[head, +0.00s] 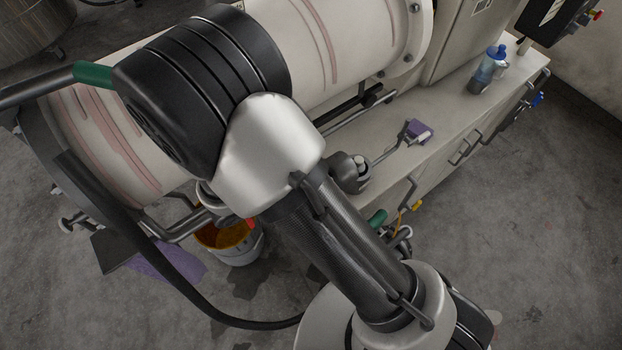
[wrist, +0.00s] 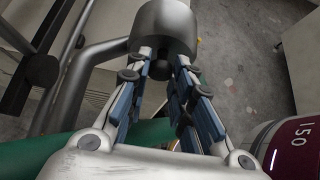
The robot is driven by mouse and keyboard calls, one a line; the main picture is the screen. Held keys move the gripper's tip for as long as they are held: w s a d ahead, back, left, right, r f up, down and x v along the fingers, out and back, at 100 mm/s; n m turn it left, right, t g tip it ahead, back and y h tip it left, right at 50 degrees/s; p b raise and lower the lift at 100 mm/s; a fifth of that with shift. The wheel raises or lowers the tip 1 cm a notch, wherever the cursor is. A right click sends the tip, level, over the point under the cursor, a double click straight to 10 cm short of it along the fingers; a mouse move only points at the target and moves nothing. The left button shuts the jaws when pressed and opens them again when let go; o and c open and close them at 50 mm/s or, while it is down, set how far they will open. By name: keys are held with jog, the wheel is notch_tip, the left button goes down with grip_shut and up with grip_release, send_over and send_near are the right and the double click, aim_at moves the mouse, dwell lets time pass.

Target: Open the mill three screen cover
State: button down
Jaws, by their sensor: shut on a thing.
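In the wrist view, my gripper (wrist: 163,62) has its two blue-padded fingers closed in at a small dark knob (wrist: 160,71). The knob sits at the near end of a grey metal cylinder (wrist: 162,22), which looks like the screen housing with its cover. The fingertips hide part of the knob, and I cannot make out a gap between cover and housing. A grey pipe (wrist: 82,75) runs from the cylinder's left side. In the head view my arm hides the gripper and its contact. I see no number marking which mill this is.
The large white mill drum (head: 345,40) lies behind my arm. A pale bench (head: 455,115) holds a blue bottle (head: 490,68) and a purple-headed tool (head: 418,131). A bucket with orange paint (head: 228,238) and a purple cloth (head: 165,262) are on the floor. Open floor lies at right.

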jog(key=shift+w+d+r+g+y+p, duration=0.25)
jog(key=shift+d+r+g+y+p, duration=0.15)
jog(key=shift+r+y+p, duration=0.15)
jog(key=c, duration=1.4)
grip_release()
jog(key=v, duration=1.2)
